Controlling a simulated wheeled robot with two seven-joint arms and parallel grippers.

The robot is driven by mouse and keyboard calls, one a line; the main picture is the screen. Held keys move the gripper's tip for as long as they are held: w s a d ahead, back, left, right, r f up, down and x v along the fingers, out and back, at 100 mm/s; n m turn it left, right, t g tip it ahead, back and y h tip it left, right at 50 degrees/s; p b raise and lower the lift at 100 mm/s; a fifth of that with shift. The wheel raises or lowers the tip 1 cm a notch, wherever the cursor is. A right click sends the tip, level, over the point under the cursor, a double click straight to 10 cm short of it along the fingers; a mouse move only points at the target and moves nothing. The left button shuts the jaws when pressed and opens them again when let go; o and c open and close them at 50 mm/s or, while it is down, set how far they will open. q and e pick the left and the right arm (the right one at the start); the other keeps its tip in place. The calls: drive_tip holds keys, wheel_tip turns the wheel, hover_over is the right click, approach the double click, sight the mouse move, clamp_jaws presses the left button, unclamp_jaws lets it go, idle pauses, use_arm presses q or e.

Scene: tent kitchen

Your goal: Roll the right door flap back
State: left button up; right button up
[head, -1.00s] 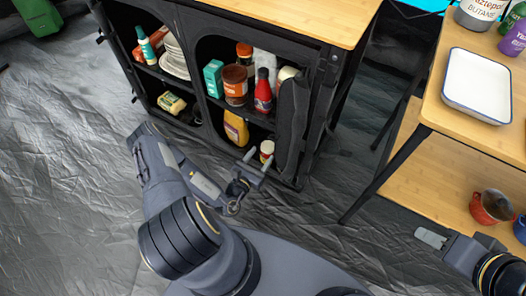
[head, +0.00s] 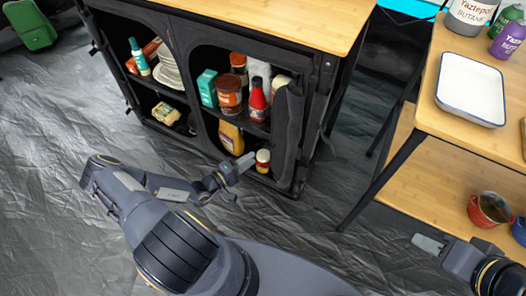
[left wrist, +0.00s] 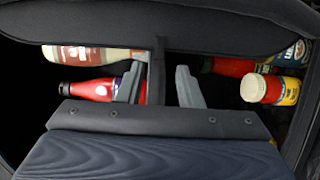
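The right door flap (head: 289,130) is a dark fabric panel bunched along the right edge of the cabinet's right opening. In the left wrist view it shows as a thick dark band (left wrist: 90,22) across the top. My left gripper (head: 243,165) is low in front of the right opening, left of the flap. In the left wrist view its fingers (left wrist: 158,88) are apart with nothing held between them; a dark strip, seemingly the shelf edge, shows behind. The flap lies beyond the fingertips; contact cannot be told. My right gripper (head: 430,243) is far right, away from the cabinet; its finger gap is unclear.
The cabinet (head: 190,122) holds several goods, including a red bottle (head: 257,103) and a small jar (head: 263,160) near my left gripper. A wooden shelf stand (head: 470,135) with a white tray (head: 471,88) is at the right.

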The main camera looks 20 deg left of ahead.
sight(268, 148)
use_arm(q)
drive_tip(key=b+x, duration=0.1)
drive_tip(key=x, duration=0.6)
clamp_jaws()
